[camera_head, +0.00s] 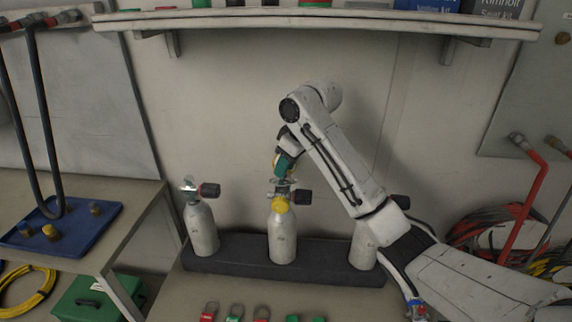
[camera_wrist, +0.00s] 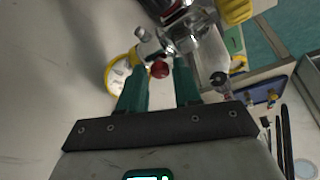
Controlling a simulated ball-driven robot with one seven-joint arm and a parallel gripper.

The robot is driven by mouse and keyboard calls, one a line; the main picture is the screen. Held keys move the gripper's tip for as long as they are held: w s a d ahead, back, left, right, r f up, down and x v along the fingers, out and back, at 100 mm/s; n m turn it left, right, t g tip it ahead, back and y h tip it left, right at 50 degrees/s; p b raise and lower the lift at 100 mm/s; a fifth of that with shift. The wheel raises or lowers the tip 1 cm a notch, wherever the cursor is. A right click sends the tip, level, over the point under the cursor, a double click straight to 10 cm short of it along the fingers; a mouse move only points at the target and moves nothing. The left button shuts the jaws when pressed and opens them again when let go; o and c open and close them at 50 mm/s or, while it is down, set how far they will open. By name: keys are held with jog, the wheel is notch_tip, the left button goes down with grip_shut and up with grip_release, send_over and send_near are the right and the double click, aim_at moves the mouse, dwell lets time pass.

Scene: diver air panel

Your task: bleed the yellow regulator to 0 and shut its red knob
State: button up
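The middle grey cylinder (camera_head: 283,236) stands upright with a metal valve on top and a yellow part (camera_head: 291,207) of the regulator at its neck. My gripper (camera_head: 279,172) points down just above that valve. In the wrist view, a small round red knob (camera_wrist: 160,69) sits on the metal regulator body (camera_wrist: 180,40), between the tips of my two green fingers (camera_wrist: 158,75). The fingers are apart, with gaps beside the knob; contact is not visible. A yellow-rimmed gauge (camera_wrist: 118,76) lies partly behind the left finger; its reading is not legible.
Similar cylinders stand left (camera_head: 202,228) and right (camera_head: 363,247) in the dark rack (camera_head: 235,262); my arm partly covers the right one. A shelf (camera_head: 330,22) runs above. A blue tray (camera_head: 85,236) lies on the left bench. Several coloured tags (camera_head: 235,311) lie in front.

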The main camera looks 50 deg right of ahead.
grip_shut()
